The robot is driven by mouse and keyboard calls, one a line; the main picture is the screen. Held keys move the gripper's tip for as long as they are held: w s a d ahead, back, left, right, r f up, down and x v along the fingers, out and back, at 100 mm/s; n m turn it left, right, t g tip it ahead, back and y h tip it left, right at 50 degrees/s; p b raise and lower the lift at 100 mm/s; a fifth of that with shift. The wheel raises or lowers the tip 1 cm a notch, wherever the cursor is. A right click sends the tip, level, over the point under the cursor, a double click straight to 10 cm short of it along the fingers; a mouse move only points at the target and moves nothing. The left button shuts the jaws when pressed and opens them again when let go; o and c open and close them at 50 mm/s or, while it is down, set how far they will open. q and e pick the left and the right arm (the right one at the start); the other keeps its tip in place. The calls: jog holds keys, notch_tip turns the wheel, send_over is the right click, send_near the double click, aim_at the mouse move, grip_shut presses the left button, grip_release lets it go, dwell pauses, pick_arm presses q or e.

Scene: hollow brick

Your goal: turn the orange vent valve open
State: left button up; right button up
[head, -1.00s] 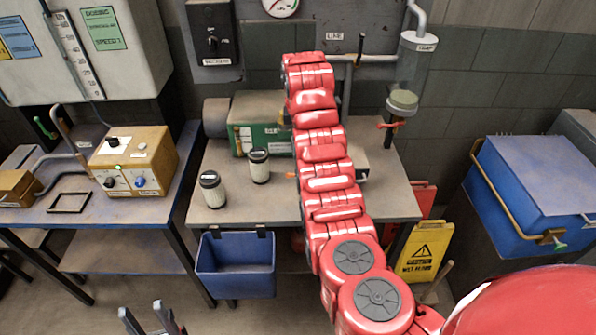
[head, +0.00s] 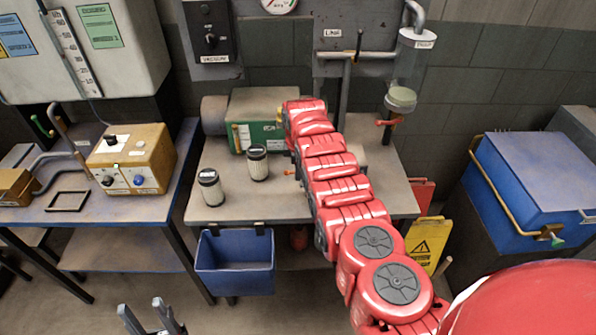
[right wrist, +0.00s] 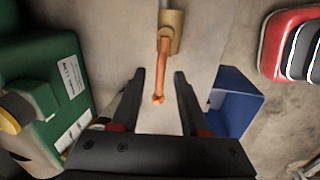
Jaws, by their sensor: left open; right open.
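The orange lever (right wrist: 162,68) of a valve with a brass body (right wrist: 171,30) shows in the right wrist view. It points down the picture, its tip between the fingers of my right gripper (right wrist: 160,76). The fingers are open, one on each side, with gaps to the lever. In the head view a small orange end (head: 289,172) shows beside my red right arm, which hides the rest of this valve and my right gripper. My left gripper (head: 148,312) is open and empty at the bottom left, low in front of the benches.
A green pump (head: 262,120) and two dark-topped canisters (head: 210,188) (head: 257,163) stand on the bench left of my right arm. A blue bin (head: 235,265) hangs at its front.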

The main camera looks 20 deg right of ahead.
jog(key=shift+f, duration=0.15)
grip_shut()
dwell(1.4)
